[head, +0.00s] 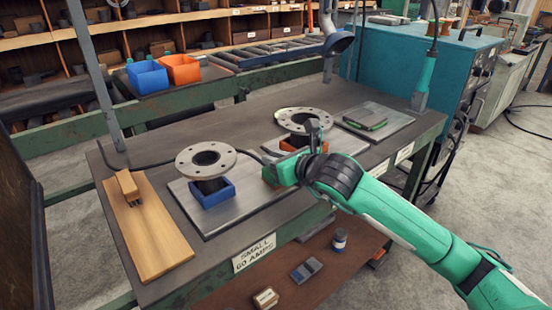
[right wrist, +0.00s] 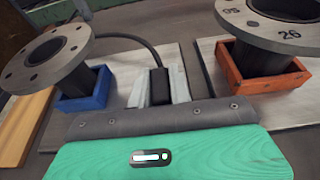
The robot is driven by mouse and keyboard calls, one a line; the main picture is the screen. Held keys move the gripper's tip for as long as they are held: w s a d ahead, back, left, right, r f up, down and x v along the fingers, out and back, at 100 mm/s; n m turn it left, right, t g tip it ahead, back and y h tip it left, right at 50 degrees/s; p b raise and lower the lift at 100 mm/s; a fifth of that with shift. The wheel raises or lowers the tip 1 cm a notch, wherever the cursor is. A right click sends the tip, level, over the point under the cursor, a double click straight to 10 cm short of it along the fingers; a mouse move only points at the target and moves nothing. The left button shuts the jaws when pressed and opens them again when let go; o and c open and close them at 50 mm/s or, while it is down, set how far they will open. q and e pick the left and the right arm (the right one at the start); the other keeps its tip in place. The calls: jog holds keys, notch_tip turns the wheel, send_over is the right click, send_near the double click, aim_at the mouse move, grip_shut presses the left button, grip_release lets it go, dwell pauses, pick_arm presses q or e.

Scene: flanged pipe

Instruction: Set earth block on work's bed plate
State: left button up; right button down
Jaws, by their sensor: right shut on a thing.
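My right gripper (head: 270,168) reaches over the bench from the right. It is shut on the black earth block (right wrist: 160,84), held between two grey fingers in the right wrist view, with a dark cable running off to the left. In the head view the gripper mostly hides the block. The block is over the right part of the steel bed plate (head: 232,221) with the blue box, near the gap between plates; I cannot tell whether it touches. A flanged pipe (head: 206,159) stands in the blue box (head: 213,195). My left gripper is not in view.
Another flanged pipe (head: 303,118) stands in an orange box (right wrist: 262,82) on a second plate (right wrist: 226,110). A wooden board (head: 150,235) with a brush (head: 128,186) lies at left. A plate with a green-edged pad (head: 366,121) is at right. A teal cabinet (head: 410,62) stands behind.

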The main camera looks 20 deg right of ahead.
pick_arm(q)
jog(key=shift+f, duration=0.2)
pick_arm(e)
jog(key=c, duration=1.3)
grip_release()
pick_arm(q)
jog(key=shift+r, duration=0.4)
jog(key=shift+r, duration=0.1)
pick_arm(e)
jog(key=shift+r, duration=0.1)
